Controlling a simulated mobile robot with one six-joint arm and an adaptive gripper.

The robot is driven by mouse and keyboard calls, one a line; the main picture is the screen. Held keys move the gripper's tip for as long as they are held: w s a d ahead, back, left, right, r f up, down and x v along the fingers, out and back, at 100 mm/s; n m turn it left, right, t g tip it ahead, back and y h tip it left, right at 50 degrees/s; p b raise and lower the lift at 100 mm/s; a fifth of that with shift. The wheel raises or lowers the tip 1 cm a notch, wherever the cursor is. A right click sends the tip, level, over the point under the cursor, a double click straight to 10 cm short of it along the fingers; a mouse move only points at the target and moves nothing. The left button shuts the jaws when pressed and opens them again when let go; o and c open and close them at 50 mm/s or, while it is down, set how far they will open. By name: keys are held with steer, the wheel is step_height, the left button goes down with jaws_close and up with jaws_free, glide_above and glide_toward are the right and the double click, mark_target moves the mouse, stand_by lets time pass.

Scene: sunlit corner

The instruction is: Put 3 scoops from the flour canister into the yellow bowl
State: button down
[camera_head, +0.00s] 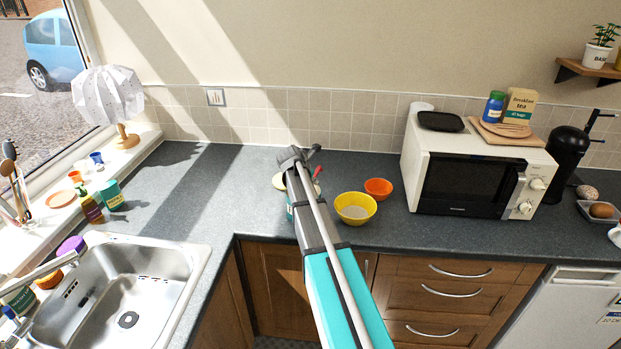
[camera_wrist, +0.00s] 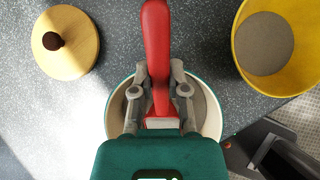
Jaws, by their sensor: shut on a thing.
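My gripper (camera_wrist: 160,108) is shut on the scoop (camera_wrist: 157,45), whose red handle runs up between the fingers in the wrist view. The flour canister (camera_wrist: 113,108) is a round, teal-rimmed container directly below the gripper. It stands open, and pale contents show beside the fingers. The scoop's bowl end is mostly hidden by the gripper, so I cannot tell how full it is. The yellow bowl (camera_head: 355,217) stands to the right of the canister, with a pale grey layer inside; it also shows at the upper right of the wrist view (camera_wrist: 243,84).
A round wooden lid (camera_wrist: 65,62) with a dark knob lies left of the canister. An orange bowl (camera_head: 379,187) stands behind the yellow bowl, and a white microwave (camera_head: 423,160) farther right. The sink (camera_head: 130,285) is at the left. The counter (camera_head: 205,185) between is mostly clear.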

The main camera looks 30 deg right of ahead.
mark_target(317, 170)
steer(key=shift+d+r+g+y+p, duration=0.2)
steer(key=shift+r+g+y+p, duration=0.25)
steer(key=shift+p, duration=0.7)
steer(key=r+p, duration=0.1)
steer(key=r+y+p, duration=0.1)
steer(key=p, duration=0.1)
steer(key=d+r+p, duration=0.1)
steer(key=shift+w+y, duration=0.35)
steer(key=shift+w, duration=0.05)
steer(key=y+p, duration=0.1)
steer(key=d+r+g+y+p, duration=0.1)
steer(key=p, duration=0.1)
steer(key=shift+w+r+g, duration=0.1)
steer(key=shift+w+g, duration=0.15)
steer(key=shift+d+r+g+y+p, duration=0.1)
steer(key=shift+r+g+y+p, duration=0.1)
steer(key=shift+y, duration=0.35)
steer(key=shift+r+g+y+p, duration=0.1)
steer(key=shift+g+y+p, duration=0.1)
steer(key=shift+y, duration=0.35)
steer(key=s+d+f+m+b, duration=0.2)
steer(key=s+d+m, duration=0.1)
steer(key=s+d, duration=0.4)
steer(key=s+d+f+m+b, duration=0.2)
steer(key=s+d, duration=0.6)
steer(key=d, duration=0.4)
steer(key=shift+s+f+m+b, duration=0.15)
steer(key=shift+f+m+b, duration=0.2)
steer(key=shift+m, duration=0.25)
